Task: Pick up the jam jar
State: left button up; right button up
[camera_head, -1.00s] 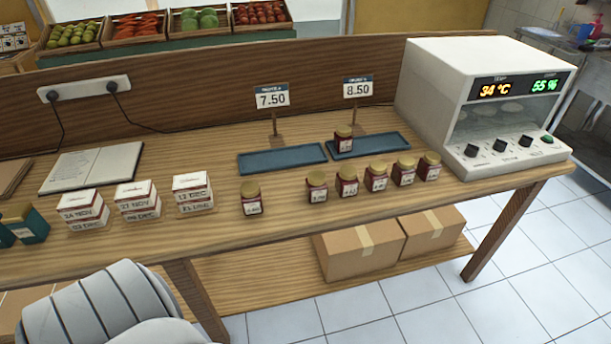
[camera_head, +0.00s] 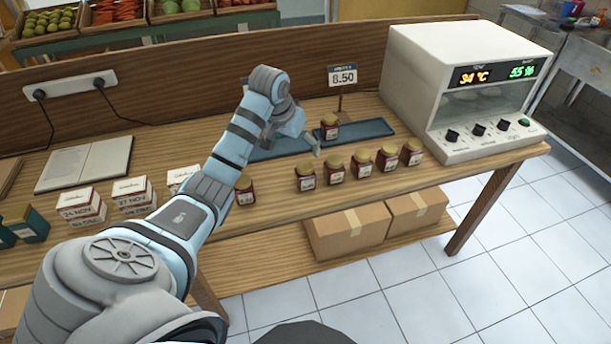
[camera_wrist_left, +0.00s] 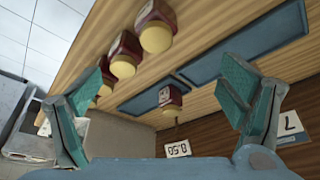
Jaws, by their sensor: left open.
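Several dark red jam jars with gold lids stand on the wooden counter. One jam jar (camera_head: 330,127) stands upright on the right blue tray. In the left wrist view it (camera_wrist_left: 170,100) shows between the finger pads, farther off. A row of jars (camera_head: 361,163) stands in front of the trays, and another jar (camera_head: 245,191) stands apart to the left, partly covered by my arm. My left gripper (camera_head: 308,141) is over the trays, just left of the tray jar. In the wrist view the gripper (camera_wrist_left: 168,88) is open and empty. My right gripper is not in view.
The right blue tray (camera_head: 375,129) lies below a price sign (camera_head: 342,76) reading 8.50. A white oven-like cabinet (camera_head: 462,85) stands at the right. A wooden back panel (camera_head: 190,80) runs behind.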

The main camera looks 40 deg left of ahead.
aim_at(303, 167)
pick_arm(q)
jog(key=x, duration=0.4)
jog(key=b+x, duration=0.1)
jog(key=x, duration=0.4)
jog(key=s+b+x, duration=0.1)
jog(key=x, duration=0.3)
jog(key=shift+d+f, duration=0.35)
jog(key=shift+f, duration=0.15)
jog(key=c, duration=1.4)
jog(key=shift+r, duration=0.1)
jog(key=shift+c, duration=0.2)
